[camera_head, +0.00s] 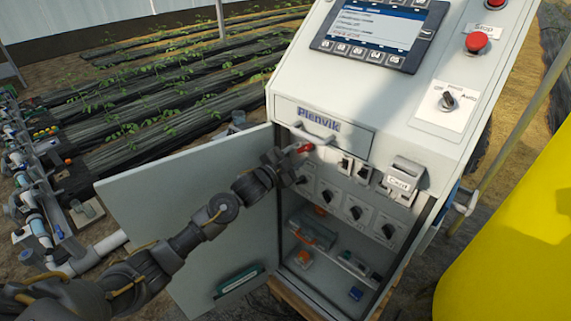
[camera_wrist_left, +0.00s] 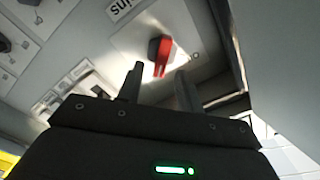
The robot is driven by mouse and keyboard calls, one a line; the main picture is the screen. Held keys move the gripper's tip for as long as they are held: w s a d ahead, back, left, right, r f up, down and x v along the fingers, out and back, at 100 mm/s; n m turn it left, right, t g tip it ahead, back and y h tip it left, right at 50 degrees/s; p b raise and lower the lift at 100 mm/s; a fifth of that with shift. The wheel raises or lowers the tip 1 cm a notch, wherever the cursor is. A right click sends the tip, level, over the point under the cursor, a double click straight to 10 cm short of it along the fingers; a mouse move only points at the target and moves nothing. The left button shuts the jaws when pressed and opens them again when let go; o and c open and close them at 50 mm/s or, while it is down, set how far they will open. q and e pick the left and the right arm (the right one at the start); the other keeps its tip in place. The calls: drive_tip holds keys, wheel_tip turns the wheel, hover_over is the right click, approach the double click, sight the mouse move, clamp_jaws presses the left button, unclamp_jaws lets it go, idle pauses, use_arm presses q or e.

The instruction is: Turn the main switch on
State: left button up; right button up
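The main switch (camera_head: 305,148) is a red rotary handle inside the open cabinet, at the upper left of its inner panel. In the left wrist view the red handle (camera_wrist_left: 159,50) sits on a pale plate with partly visible upside-down lettering above it. My left gripper (camera_head: 287,162) is close to the handle at the cabinet opening. In the left wrist view its two fingers (camera_wrist_left: 159,72) are apart, with the handle's tip showing in line with the gap. I cannot tell whether they touch it. My right gripper is not in view.
The cabinet door (camera_head: 190,215) stands open to the left, behind my left arm. Several black rotary knobs (camera_head: 355,212) and a tagged grey part (camera_head: 403,178) are right of the switch. A drawer-like front with a handle (camera_head: 318,130) overhangs it. A yellow tank (camera_head: 520,240) stands right.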

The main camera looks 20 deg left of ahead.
use_arm(q)
drive_tip(key=b+v, duration=0.1)
drive_tip(key=v, duration=0.7)
drive_tip(key=shift+s, duration=0.25)
